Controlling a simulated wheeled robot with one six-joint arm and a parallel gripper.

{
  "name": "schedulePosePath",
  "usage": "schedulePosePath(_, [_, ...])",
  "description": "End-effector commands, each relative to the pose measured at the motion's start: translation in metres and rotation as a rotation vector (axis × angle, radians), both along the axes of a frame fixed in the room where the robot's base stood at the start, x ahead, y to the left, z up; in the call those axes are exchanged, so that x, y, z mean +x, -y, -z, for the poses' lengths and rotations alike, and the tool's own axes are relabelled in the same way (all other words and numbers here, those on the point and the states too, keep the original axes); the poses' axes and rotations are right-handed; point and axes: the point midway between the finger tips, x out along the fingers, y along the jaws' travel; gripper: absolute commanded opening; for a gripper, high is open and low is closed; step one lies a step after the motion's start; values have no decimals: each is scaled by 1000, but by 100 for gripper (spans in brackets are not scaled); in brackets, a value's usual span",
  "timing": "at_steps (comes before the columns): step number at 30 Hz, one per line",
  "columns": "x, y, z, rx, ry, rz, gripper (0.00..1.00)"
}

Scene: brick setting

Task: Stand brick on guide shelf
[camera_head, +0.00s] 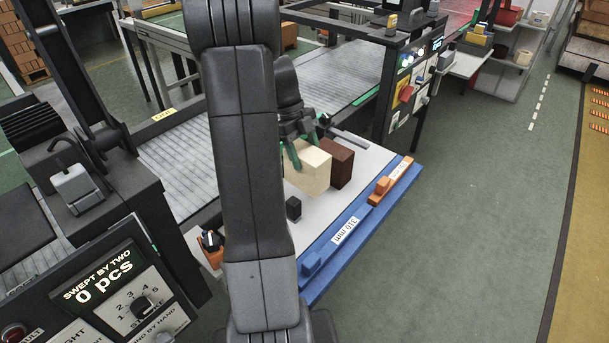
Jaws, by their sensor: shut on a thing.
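My gripper (302,146) is over the pale plate, its green-tipped fingers down at the top of a cream brick (309,174). It is shut on this brick. A dark brown brick (342,165) stands close on the right of the cream one; I cannot tell whether they touch. The guide shelf appears to be the pale plate (338,204) with a blue front rail (376,219) marked "310 mm". My arm hides the plate's left part, and I cannot tell whether the cream brick rests on the plate.
A small black block (293,208) is on the plate in front of the bricks. An orange piece (382,187) sits on the blue rail. A roller conveyor (180,165) runs behind. A control panel (105,285) reads "0 pcs". The green floor at right is clear.

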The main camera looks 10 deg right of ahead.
Motion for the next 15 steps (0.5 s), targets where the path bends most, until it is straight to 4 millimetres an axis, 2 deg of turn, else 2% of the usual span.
schedulePosePath(3, [0,0,16,0,-2,0,0])
schedulePosePath(10, [0,0,33,-1,-1,0,0])
schedulePosePath(15, [0,0,56,0,-2,0,0])
